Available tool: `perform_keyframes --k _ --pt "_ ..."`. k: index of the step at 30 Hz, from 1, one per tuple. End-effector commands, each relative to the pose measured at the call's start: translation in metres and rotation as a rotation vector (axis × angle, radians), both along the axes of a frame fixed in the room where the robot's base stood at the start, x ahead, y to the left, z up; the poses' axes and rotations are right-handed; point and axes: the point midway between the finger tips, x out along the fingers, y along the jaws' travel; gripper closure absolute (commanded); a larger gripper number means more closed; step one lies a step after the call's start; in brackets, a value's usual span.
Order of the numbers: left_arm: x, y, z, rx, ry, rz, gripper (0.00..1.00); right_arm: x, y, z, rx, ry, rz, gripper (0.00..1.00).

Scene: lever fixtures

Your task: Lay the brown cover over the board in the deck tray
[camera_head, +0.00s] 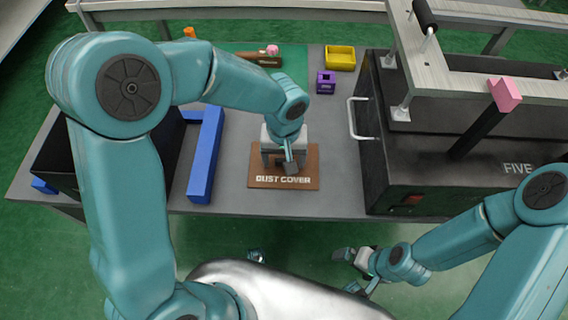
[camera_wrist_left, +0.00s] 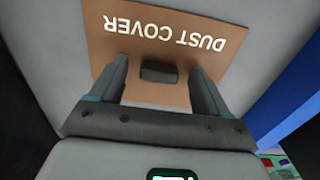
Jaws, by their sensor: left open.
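The brown cover (camera_head: 309,168), lettered "DUST COVER", lies flat on the grey table near its front edge. In the left wrist view the cover (camera_wrist_left: 110,45) has a dark raised knob (camera_wrist_left: 158,72) in its middle. My left gripper (camera_head: 287,164) is over the cover, its fingers (camera_wrist_left: 160,82) open and apart on either side of the knob, not closed on it. My right gripper (camera_head: 350,272) hangs low in front of the table, its fingers apart and empty. I cannot make out the board or the deck tray for certain.
A blue L-shaped bar (camera_head: 203,165) lies left of the cover. A black cabinet marked "FIVE" (camera_head: 440,188) with a pink-tipped lever (camera_head: 505,94) stands right. A purple block (camera_head: 326,82) and a yellow bin (camera_head: 341,58) sit behind. A green patch (camera_head: 292,65) is at the back.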

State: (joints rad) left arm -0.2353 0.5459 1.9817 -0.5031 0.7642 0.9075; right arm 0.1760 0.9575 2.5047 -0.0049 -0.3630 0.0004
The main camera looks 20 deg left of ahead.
Motion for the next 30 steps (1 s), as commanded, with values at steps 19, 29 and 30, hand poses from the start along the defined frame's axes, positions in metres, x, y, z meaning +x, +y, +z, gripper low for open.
perform_keyframes --k 19,29,30 --pt "0.000 0.000 0.001 -0.001 -0.001 0.001 0.92 0.000 0.000 0.001 0.000 0.000 0.000 0.00" --pt "0.001 0.000 0.044 -0.001 -0.007 0.001 0.92 0.000 0.000 0.013 0.000 0.000 0.000 0.00" --pt "0.001 -0.001 0.055 -0.002 -0.007 0.001 0.92 0.000 0.000 0.016 0.000 0.000 0.000 0.00"
